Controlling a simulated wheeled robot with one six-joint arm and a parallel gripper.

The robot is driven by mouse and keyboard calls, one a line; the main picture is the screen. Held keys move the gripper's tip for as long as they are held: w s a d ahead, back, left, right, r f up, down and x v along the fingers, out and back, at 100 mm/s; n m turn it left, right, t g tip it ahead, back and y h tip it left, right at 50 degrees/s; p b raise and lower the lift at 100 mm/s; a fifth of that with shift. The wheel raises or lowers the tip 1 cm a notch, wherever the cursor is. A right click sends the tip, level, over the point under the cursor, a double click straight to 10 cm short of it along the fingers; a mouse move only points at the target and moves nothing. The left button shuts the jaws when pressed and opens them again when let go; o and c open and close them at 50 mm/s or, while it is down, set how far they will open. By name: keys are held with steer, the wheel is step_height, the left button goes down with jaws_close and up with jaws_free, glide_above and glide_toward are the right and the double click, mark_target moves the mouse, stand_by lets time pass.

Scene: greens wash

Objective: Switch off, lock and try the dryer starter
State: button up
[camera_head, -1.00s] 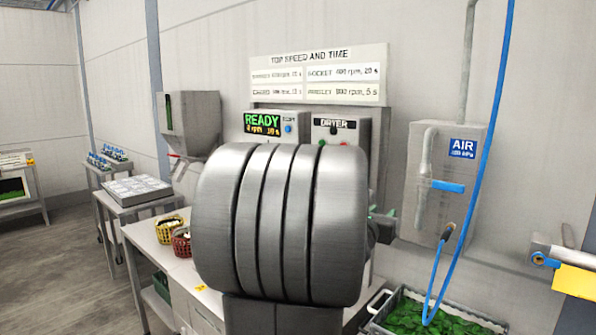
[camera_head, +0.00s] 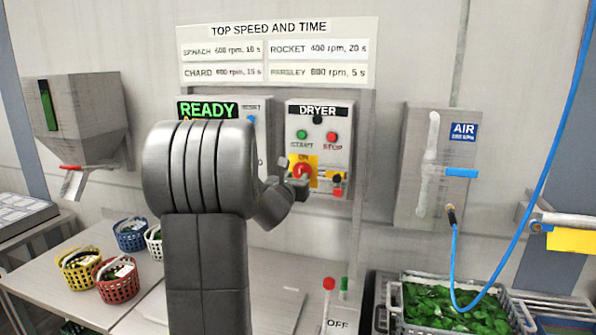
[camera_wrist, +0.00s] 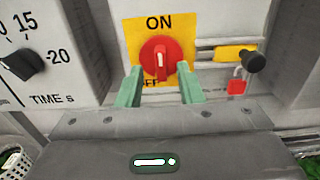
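The dryer starter (camera_head: 320,125) is a grey box on the back panel, with a green START button (camera_head: 302,134) and a red STOP button (camera_head: 331,135). Its red rotary switch (camera_wrist: 161,61) sits on a yellow plate (camera_wrist: 185,25), its white mark upright toward ON; the switch also shows in the head view (camera_head: 302,172). My gripper (camera_wrist: 161,84) is open, its green fingers on either side of the knob's lower part; I cannot tell whether they touch it. A red padlock (camera_wrist: 236,88) hangs right of the switch, below a yellow strip and a black knob (camera_wrist: 255,61).
A READY display panel (camera_head: 208,109) with a time dial (camera_wrist: 22,64) is left of the starter. Several baskets (camera_head: 118,283) stand on the table at left. A blue air hose (camera_head: 455,260) hangs at right above a crate of greens (camera_head: 395,296).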

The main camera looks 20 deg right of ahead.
mark_target(299, 174)
steer(key=shift+p+x, duration=0.4)
steer(key=shift+x, duration=1.15)
jaws_close()
